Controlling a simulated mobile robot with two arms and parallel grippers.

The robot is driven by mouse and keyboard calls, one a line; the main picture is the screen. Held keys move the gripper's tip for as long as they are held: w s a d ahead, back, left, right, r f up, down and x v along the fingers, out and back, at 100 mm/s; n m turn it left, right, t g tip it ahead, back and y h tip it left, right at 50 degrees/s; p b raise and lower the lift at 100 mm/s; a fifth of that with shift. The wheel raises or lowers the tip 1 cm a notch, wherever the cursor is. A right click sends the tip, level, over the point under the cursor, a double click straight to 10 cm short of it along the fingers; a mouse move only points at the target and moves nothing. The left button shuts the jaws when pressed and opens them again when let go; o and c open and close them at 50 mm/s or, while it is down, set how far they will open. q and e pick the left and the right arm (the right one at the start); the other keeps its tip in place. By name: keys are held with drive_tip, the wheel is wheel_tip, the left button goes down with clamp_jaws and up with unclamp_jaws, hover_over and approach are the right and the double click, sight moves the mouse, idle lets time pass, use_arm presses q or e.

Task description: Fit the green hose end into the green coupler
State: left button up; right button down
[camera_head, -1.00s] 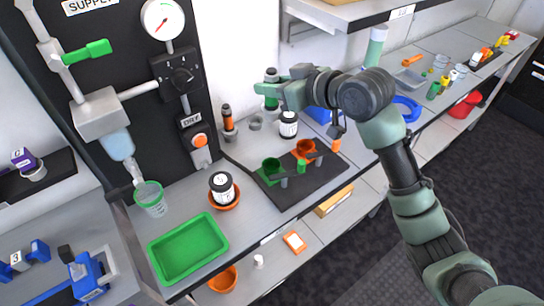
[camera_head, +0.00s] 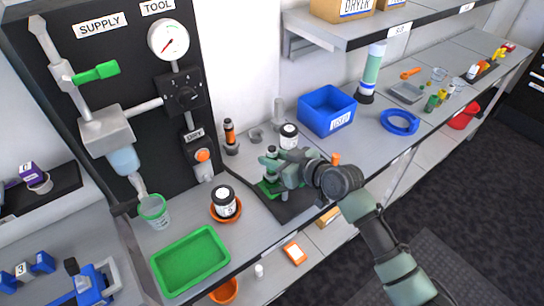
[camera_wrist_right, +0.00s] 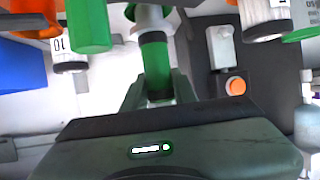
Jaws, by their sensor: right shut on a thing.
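The green hose end (camera_wrist_right: 156,62) is a cylinder with a green band, held between the fingers of my right gripper (camera_wrist_right: 158,92) in the wrist view. In the head view my right gripper (camera_head: 277,172) is shut on it, with its top (camera_head: 271,152) standing roughly upright above the fingers. The green coupler (camera_head: 268,188) is on the dark mat, directly below the gripper and mostly covered by it. I cannot tell whether the hose end's lower tip is inside the coupler. My left gripper is not in view.
An orange-banded hose end (camera_head: 230,136) stands at the back beside an empty grey ring (camera_head: 256,136). A white jar in an orange bowl (camera_head: 226,214) and a green tray (camera_head: 190,262) lie to the left.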

drive_tip(key=c, duration=1.5)
unclamp_jaws()
drive_tip(key=shift+f, duration=0.15)
drive_tip(key=shift+c, duration=0.2)
drive_tip(key=o, duration=0.4)
